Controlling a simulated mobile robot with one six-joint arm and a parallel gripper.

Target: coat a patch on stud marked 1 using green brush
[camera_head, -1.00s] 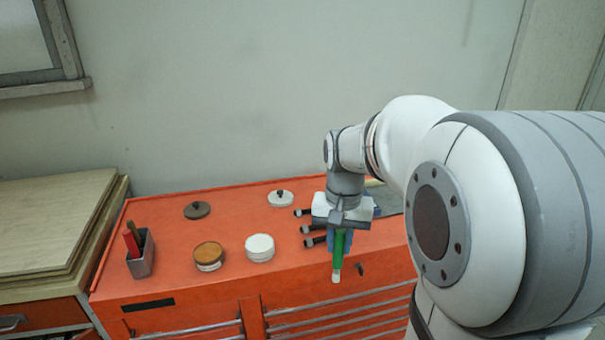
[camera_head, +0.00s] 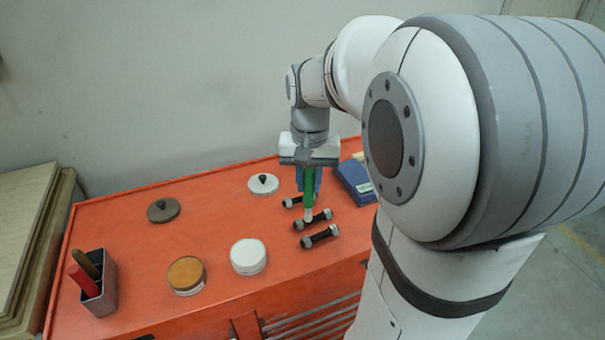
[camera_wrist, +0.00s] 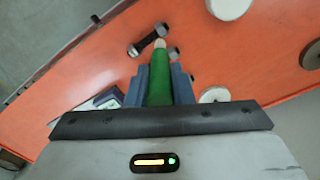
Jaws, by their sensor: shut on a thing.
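My gripper (camera_head: 309,180) is shut on the green brush (camera_head: 308,188), which points down with its pale tip lowest. The brush also shows in the wrist view (camera_wrist: 159,84), between the blue fingers. Three black studs with grey nuts lie in a row on the orange cabinet top: a back stud (camera_head: 292,202), a middle stud (camera_head: 325,214) and a front stud (camera_head: 320,237). The brush tip overlaps the middle stud in the head view; I cannot tell if it touches. No number marks are readable on the studs.
Left of the studs are a white pot (camera_head: 249,257), an orange-brown-topped pot (camera_head: 186,276), a white lid (camera_head: 263,184) and a brown lid (camera_head: 163,210). A grey holder (camera_head: 101,299) with a red and a brown handle stands at the left. A blue box (camera_head: 354,183) lies behind right.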

